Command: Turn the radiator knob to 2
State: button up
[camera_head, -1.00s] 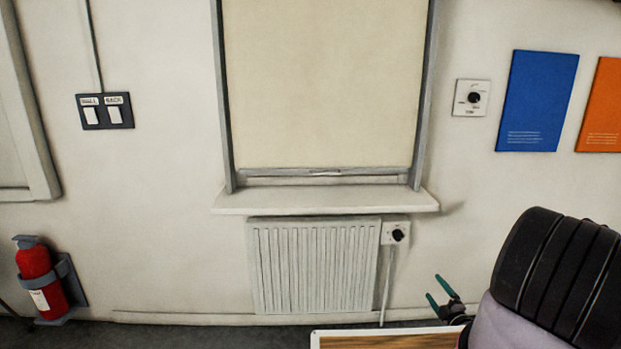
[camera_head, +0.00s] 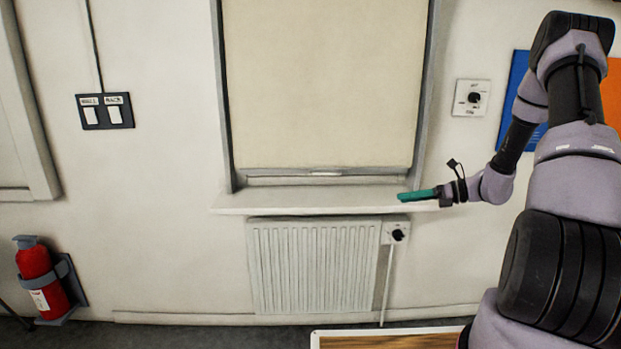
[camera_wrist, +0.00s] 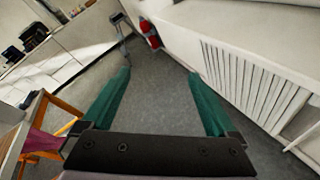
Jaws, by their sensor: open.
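The radiator knob (camera_head: 398,235) is a small black dial on a white square plate at the radiator's upper right corner. The white ribbed radiator (camera_head: 312,265) hangs below the window sill. The number the knob points at is too small to read. My gripper (camera_head: 402,197), with green fingers, is above the knob in the head view, overlapping the sill's right end. In the wrist view my gripper (camera_wrist: 160,85) is open with nothing between its fingers. The radiator's ribs (camera_wrist: 250,85) are at the right there; the knob is not seen in that view.
The window sill (camera_head: 300,202) juts out above the radiator. A second black dial (camera_head: 473,98) is on the wall at upper right. A fire extinguisher (camera_head: 40,279) hangs at lower left. A table edge (camera_head: 390,341) shows at the bottom. Floor before the radiator is open.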

jog(key=s+a+r+n+g+h, duration=0.2)
jog(key=s+a+r+n+h, duration=0.15)
jog(key=s+r+n, duration=0.45)
jog(key=s+a+r+n+g+h, duration=0.1)
jog(key=s+a+r+n+h, duration=0.25)
jog(key=s+r+n, duration=0.45)
jog(key=s+d+r+n+t+h, duration=0.2)
jog(key=s+r+n+t+h, duration=0.3)
jog(key=s+r, duration=0.7)
jog(key=n, duration=0.2)
jog(key=shift+d+r+n, duration=0.15)
jog(key=shift+d+n, duration=0.2)
jog(key=shift+n, duration=0.05)
jog(key=shift+s, duration=0.1)
